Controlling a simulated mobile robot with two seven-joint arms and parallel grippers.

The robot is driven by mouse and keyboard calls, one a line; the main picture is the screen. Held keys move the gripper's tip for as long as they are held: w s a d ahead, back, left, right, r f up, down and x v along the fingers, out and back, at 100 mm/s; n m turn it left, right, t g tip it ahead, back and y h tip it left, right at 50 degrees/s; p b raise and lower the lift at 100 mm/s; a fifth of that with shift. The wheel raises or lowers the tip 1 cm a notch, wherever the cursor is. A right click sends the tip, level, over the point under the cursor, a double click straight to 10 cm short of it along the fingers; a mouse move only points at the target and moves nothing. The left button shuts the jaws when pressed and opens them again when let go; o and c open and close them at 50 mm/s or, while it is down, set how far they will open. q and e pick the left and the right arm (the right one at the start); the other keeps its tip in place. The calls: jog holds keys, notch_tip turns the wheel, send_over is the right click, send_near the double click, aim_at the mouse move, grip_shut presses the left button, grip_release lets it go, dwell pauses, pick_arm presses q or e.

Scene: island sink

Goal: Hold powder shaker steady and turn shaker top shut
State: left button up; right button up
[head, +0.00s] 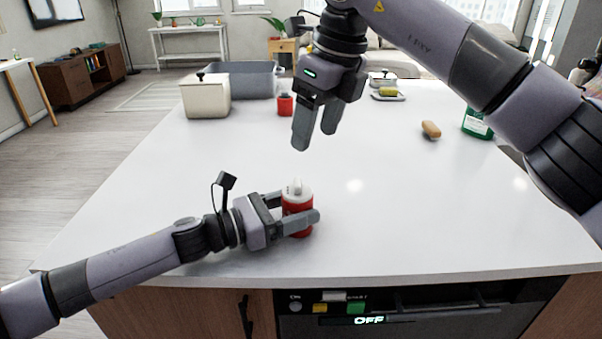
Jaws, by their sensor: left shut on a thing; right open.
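The powder shaker (297,205) is a small red container with a white top that has a raised knob (296,187). It stands upright on the white counter near the front edge. My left gripper (300,213) comes in from the left and is shut around the red body, one finger crossing its front. The white top is clear of the fingers. My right gripper (317,140) is open and empty, pointing down, above and behind the shaker. Whether the top is fully closed cannot be told at this size.
A second red container (285,105) stands further back, beside a cream box (206,97) and a grey bin (240,80). A dish with a sponge (388,94), a brown object (431,130) and a green bottle (477,124) are back right. The counter (430,210) around the shaker is clear.

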aim_at(298, 181)
jog(key=f+n, duration=0.2)
jog(key=f, duration=0.1)
jog(key=w+a+f+n+g+y, duration=0.1)
jog(key=f+n, duration=0.2)
jog(key=a+f+n+y, duration=0.1)
jog(key=f+n, duration=0.2)
jog(key=f, duration=0.1)
jog(key=shift+w+a+g, duration=0.2)
jog(key=shift+w+g, duration=0.1)
jog(key=shift+w, duration=0.1)
dwell(0.3)
jog(key=shift+r, duration=0.1)
jog(key=c, duration=1.1)
